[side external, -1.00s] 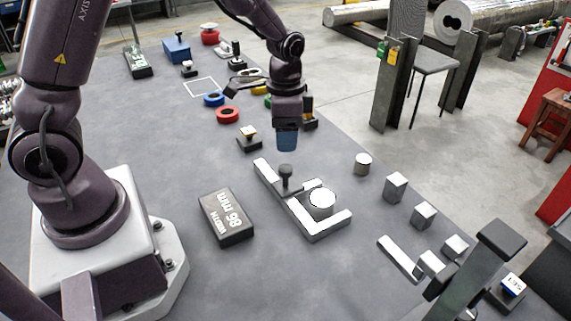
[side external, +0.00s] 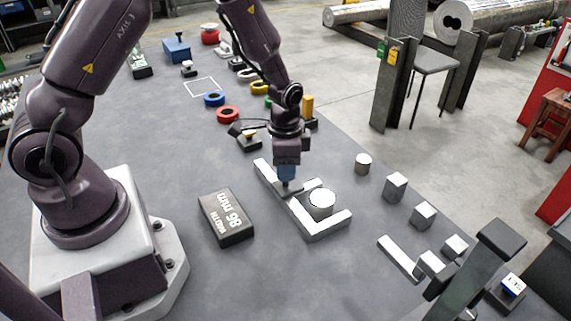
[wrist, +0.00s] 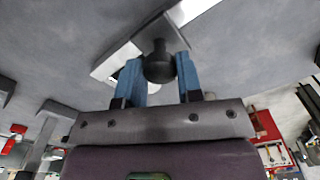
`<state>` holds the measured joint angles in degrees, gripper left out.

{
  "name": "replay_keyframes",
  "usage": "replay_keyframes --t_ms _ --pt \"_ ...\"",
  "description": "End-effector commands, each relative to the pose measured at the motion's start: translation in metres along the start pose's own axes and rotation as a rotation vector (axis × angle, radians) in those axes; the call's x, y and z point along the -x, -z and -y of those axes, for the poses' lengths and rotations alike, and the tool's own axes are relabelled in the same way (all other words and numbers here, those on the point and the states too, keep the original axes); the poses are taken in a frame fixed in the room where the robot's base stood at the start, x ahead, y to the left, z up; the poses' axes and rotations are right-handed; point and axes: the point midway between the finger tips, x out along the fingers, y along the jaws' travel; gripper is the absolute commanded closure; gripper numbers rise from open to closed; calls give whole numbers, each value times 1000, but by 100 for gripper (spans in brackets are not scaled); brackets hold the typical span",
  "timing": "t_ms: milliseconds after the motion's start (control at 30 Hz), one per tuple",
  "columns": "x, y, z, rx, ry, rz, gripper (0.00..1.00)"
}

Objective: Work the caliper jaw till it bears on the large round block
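The pale caliper (side external: 325,231) lies on the table with a fixed arm at its near end. Its sliding jaw carries a dark upright knob (wrist: 159,66); in the side view my fingers partly hide the jaw. The large round block (side external: 321,204), white-topped, stands between the caliper's arms. A gap seems to separate it from the jaw. My gripper (side external: 287,178) is lowered over the jaw's knob. In the wrist view, its blue fingers (wrist: 159,80) stand on either side of the knob, parted, with narrow gaps that make contact hard to judge.
A dark plate reading 86 mm (side external: 226,217) lies left of the caliper. A small cylinder (side external: 362,164) and several grey blocks (side external: 396,187) stand to the right. Coloured rings (side external: 228,114) lie behind.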

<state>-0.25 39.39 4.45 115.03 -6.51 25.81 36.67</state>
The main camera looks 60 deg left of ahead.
Motion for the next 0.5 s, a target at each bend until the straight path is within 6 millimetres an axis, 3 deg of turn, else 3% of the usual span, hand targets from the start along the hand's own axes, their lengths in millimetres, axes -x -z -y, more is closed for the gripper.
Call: replay_keyframes --t_ms 167,400,500 --pt "0 0 -1 0 0 0 86" --pt "0 14 -28 -3 -1 -1 85" --pt "1 16 -30 -1 -1 -1 85"
